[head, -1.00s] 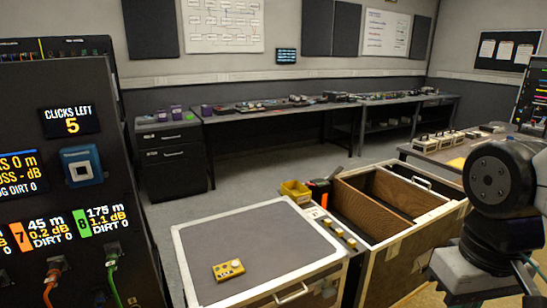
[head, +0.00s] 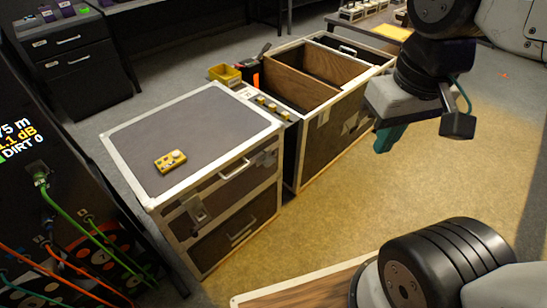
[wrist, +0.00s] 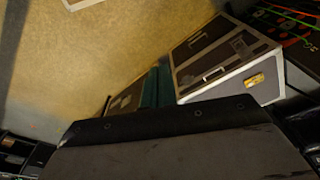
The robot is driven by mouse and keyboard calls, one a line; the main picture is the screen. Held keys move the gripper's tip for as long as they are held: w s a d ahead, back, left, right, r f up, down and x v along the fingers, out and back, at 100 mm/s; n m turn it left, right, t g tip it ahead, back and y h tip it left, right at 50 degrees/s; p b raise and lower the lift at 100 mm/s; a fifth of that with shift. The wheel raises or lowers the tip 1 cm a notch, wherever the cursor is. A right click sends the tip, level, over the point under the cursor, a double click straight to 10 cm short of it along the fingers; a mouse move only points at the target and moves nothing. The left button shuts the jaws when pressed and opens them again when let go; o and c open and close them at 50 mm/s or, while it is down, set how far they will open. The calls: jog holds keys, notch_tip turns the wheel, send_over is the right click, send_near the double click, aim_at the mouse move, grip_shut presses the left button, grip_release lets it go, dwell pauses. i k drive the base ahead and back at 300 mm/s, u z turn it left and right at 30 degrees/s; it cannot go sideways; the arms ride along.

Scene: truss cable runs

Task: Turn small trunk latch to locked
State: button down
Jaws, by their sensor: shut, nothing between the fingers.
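The small trunk (head: 190,130) has a grey top with pale metal edging and stands left of the middle in the head view. A metal latch (head: 198,210) shows on its front face, near the left end; whether it is locked is too small to tell. In the wrist view the trunk (wrist: 215,50) lies tilted at the upper right. My gripper (head: 386,138), with teal fingers, is shut and empty. It hangs to the right of the trunk, well apart from it. The fingers also show in the wrist view (wrist: 152,88), partly hidden behind the dark gripper body.
A yellow device (head: 170,161) lies on the small trunk's top. A larger open trunk (head: 325,75) with wooden dividers stands behind it on the right. A dark rack (head: 60,220) with cables stands at the left. The floor (head: 390,185) in front of the trunks is clear.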

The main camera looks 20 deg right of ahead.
aim_at(268, 162)
jog(key=k, duration=0.5)
jog(key=u, duration=1.5)
jog(key=i, duration=0.75)
jog(key=z, duration=1.25)
